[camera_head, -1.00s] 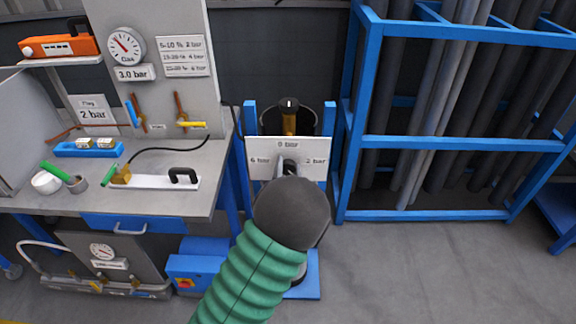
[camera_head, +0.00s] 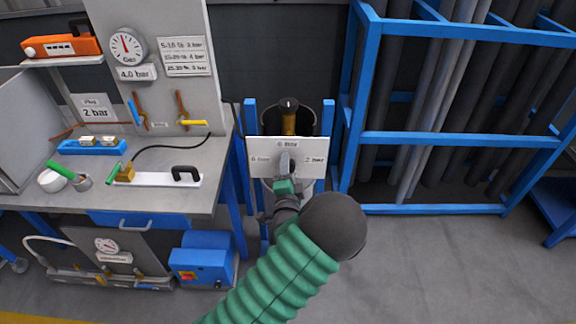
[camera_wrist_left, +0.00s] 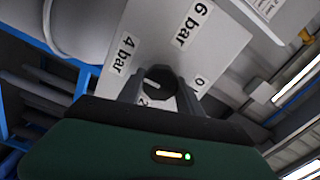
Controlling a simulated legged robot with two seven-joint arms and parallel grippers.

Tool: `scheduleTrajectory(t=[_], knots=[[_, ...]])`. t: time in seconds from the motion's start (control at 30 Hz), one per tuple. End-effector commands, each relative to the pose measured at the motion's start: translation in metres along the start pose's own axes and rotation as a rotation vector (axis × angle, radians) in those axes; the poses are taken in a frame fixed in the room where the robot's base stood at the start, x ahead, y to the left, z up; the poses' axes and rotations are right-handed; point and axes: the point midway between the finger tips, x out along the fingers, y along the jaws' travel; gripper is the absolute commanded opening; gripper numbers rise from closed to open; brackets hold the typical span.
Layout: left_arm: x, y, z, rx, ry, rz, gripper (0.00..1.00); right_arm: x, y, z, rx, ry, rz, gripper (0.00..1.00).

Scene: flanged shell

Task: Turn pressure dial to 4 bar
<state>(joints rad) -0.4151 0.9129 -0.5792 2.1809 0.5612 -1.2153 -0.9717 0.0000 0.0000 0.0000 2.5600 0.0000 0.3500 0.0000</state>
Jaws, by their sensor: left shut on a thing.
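The pressure dial's white plate (camera_head: 262,146) stands right of the bench, with a 6 bar label at left, 2 bar at right and a blurred label on top. In the left wrist view the plate (camera_wrist_left: 222,48) shows 4 bar at left, 6 bar above, 0 at right and a partly covered 2. My left gripper (camera_head: 285,187) is shut on the dark dial knob (camera_wrist_left: 160,78), with a finger on either side. The knob's pointer direction is hard to tell. The round gauge (camera_head: 127,46) has its needle near upright; the sign (camera_head: 135,73) below reads 4.0 bar. My right gripper is out of view.
The bench (camera_head: 205,200) at left carries a blue tray (camera_head: 90,147), a small white cup (camera_head: 51,180) and a white plate with a black handle (camera_head: 186,174). A blue rack (camera_head: 440,140) of grey pipes stands at right. Floor is clear in front of the rack.

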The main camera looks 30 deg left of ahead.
Motion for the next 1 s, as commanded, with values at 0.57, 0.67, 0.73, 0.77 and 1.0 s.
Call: scheduleTrajectory(t=[0.57,0.67,0.73,0.77,1.0], knots=[[-0.0014,0.0048,-0.0004,0.032,0.001,0.011,0.02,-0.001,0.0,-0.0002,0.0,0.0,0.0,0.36],[-0.0013,0.0043,-0.0003,0.032,0.001,0.009,0.55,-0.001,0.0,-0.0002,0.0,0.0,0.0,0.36],[-0.0012,0.0035,-0.0002,0.031,0.001,0.008,0.64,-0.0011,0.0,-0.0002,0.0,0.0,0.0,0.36],[-0.0011,0.0031,-0.0002,0.031,0.001,0.007,0.64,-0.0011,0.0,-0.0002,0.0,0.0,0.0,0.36],[-0.0011,0.0013,0.0002,0.03,0.001,0.003,0.64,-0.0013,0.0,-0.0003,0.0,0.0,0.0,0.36]])
